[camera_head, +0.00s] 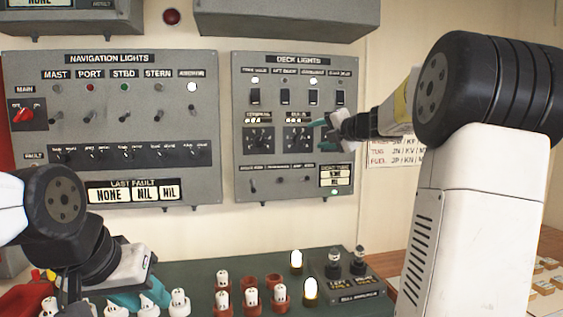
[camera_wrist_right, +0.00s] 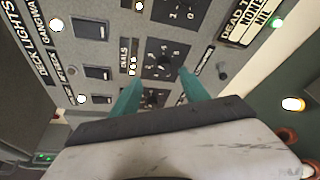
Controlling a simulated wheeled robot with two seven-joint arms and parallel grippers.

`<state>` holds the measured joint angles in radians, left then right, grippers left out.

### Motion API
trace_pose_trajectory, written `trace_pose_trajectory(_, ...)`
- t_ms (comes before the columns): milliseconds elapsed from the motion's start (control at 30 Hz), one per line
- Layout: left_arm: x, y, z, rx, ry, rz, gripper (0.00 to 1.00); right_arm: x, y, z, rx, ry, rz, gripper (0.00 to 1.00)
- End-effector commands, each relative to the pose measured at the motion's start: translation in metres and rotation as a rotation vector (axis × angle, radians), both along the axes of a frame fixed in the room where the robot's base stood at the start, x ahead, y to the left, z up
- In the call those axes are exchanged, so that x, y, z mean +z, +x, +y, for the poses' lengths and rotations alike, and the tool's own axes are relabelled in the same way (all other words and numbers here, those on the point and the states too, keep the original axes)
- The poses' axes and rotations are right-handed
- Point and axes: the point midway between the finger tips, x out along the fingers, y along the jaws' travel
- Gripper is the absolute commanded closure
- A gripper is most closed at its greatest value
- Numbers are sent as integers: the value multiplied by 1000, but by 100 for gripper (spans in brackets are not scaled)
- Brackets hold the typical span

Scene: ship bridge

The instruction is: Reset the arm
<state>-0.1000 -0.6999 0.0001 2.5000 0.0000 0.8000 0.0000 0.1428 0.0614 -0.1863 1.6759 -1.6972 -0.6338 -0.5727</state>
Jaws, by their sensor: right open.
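My right arm reaches in from the right, and its right gripper (camera_head: 323,135) is in front of the deck lights panel (camera_head: 345,190), by the right-hand rotary dial (camera_head: 298,139). In the right wrist view the two teal fingers of the right gripper (camera_wrist_right: 161,76) are apart, with a dial (camera_wrist_right: 165,58) visible between them. Nothing is held between them. Whether the fingertips touch the panel cannot be told. My left gripper (camera_head: 140,297) is low at the left, over the pegs at the desk's near edge; its fingertips are not clear.
The navigation lights panel (camera_head: 215,150) with switches hangs on the wall at left. On the green desk (camera_head: 205,272) stand several red and white pegs, two lit lamps (camera_head: 296,260) and a dark switch box (camera_head: 355,287). A notice (camera_head: 392,155) is on the wall behind my right arm.

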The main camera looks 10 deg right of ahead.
Motion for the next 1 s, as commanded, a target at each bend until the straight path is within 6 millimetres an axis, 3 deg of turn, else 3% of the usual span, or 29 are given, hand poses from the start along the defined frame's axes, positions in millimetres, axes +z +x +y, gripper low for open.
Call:
trace_pose_trajectory(133,0,0,0,0,0,0,64,29,-28,-6,-198,300,-10,47)
trace_pose_trajectory(233,0,0,0,0,0,0,64,24,-65,-16,-388,609,44,47)
trace_pose_trajectory(333,0,0,0,0,0,0,64,-10,-112,-17,-578,920,163,47)
trace_pose_trajectory(433,0,0,0,0,0,0,64,-63,-166,-3,-757,1190,331,47)
trace_pose_trajectory(600,0,0,0,0,0,0,64,-146,-253,43,-996,1485,635,47)
trace_pose_trajectory(700,0,0,0,0,0,0,64,-182,-299,71,-1108,1588,799,47)
trace_pose_trajectory(833,0,0,0,0,0,0,64,-212,-343,101,-1210,1660,961,47)
trace_pose_trajectory(1000,0,0,0,0,0,0,64,-227,-368,118,-1269,1691,1057,47)
